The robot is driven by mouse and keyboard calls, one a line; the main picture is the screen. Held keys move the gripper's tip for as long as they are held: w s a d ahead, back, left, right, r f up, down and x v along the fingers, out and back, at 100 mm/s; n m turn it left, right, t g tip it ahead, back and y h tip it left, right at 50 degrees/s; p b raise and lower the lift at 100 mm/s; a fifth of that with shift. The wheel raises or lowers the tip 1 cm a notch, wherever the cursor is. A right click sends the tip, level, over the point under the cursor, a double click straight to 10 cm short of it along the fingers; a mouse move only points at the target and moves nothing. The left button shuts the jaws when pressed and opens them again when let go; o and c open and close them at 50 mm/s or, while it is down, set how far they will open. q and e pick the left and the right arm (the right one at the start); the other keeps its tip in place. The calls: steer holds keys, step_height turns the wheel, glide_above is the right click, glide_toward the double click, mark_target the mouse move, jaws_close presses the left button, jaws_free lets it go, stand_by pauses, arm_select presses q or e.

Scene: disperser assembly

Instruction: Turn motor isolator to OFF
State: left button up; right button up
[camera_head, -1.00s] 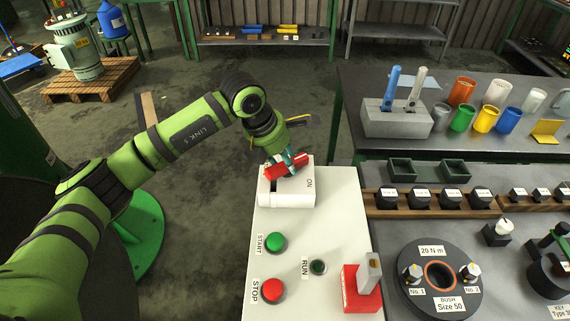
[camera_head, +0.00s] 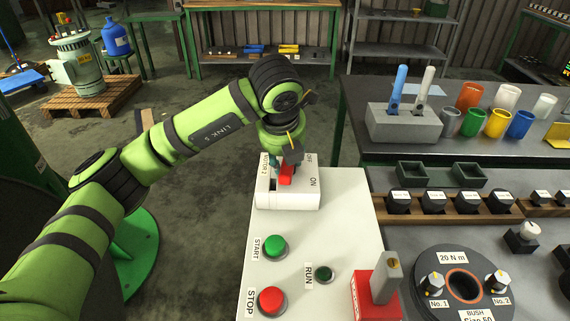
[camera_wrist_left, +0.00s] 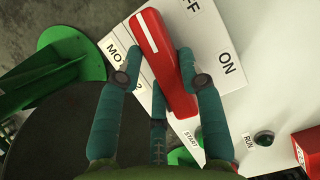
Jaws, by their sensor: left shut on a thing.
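The motor isolator (camera_head: 295,200) is a white box at the far end of the white panel, with OFF and ON labels on its right side. Its red handle (camera_head: 286,175) is partly hidden by my left gripper (camera_head: 284,168). In the left wrist view the handle (camera_wrist_left: 168,60) is a long red bar with a white stripe at its upper end, running slightly tilted up toward the top edge. The green fingers of my left gripper (camera_wrist_left: 161,79) are shut on it from both sides. Which label the handle points at is hard to tell. My right gripper is not in view.
The panel also carries a green START button (camera_head: 274,246), a red STOP button (camera_head: 271,300), a RUN lamp (camera_head: 324,274) and a red block with a grey lever (camera_head: 386,277). A crowded workbench stands to the right.

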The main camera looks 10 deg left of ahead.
arm_select(q)
steer(key=shift+f+n+y+b, duration=0.1)
steer(key=shift+n+y+b, duration=0.2)
steer(key=shift+n+b, duration=0.25)
steer(key=shift+n, duration=0.25)
steer(key=o, duration=1.2)
steer(key=shift+c, duration=0.2)
steer(key=v, duration=1.2)
